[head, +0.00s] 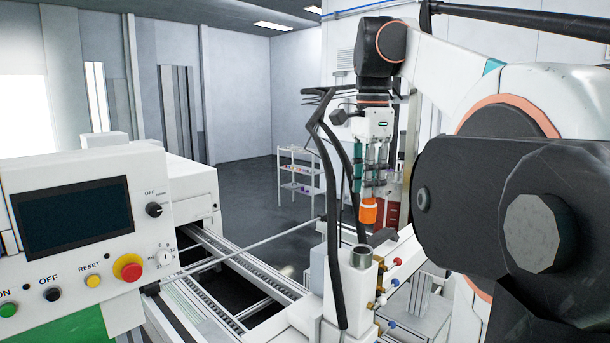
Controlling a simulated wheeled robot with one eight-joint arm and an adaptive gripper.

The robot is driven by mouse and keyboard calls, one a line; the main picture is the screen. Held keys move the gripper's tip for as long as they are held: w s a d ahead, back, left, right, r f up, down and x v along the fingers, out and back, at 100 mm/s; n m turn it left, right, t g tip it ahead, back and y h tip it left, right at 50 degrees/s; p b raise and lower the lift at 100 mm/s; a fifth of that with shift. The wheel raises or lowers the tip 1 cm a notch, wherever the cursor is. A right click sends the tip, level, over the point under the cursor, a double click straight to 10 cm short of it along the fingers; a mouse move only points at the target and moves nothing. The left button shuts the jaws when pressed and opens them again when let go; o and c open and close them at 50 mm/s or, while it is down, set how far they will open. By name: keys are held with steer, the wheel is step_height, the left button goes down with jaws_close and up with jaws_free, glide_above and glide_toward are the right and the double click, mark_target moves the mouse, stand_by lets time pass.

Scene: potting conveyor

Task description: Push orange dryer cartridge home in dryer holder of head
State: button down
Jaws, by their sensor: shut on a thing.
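An orange dryer cartridge (368,212) hangs upright below my gripper (370,192), in the middle right of the head view. The gripper points down, and its fingers are shut on the cartridge's upper part. Below it stands a white block, the head (347,290), with a round grey metal socket on top that looks like the dryer holder (361,256). The cartridge appears above the socket, with a gap between them in the picture. I cannot tell from this one view whether it is exactly in line with the socket. The inside of the socket is mostly hidden.
Black hoses (331,190) rise close to the left of the gripper. Small valves with red and blue ends (396,258) stick out right of the head. A conveyor (235,263) and a control panel (75,215) stand left. A white shelf rack (300,180) is behind.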

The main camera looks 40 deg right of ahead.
mark_target(363, 203)
steer(key=shift+w+f, duration=0.25)
steer(key=shift+w, duration=0.2)
steer(key=shift+s+f, duration=0.3)
steer(key=shift+f, duration=0.4)
steer(key=shift+w+f, duration=0.15)
steer(key=shift+f, duration=0.7)
steer(key=shift+f+b, duration=0.55)
steer(key=shift+f, duration=0.35)
steer(key=shift+a+f, duration=0.15)
steer(key=shift+a, duration=0.05)
steer(key=shift+f+b, duration=1.2)
steer(key=shift+f, duration=0.9)
steer(key=c, duration=1.3)
jaws_free()
steer(key=shift+r, duration=0.1)
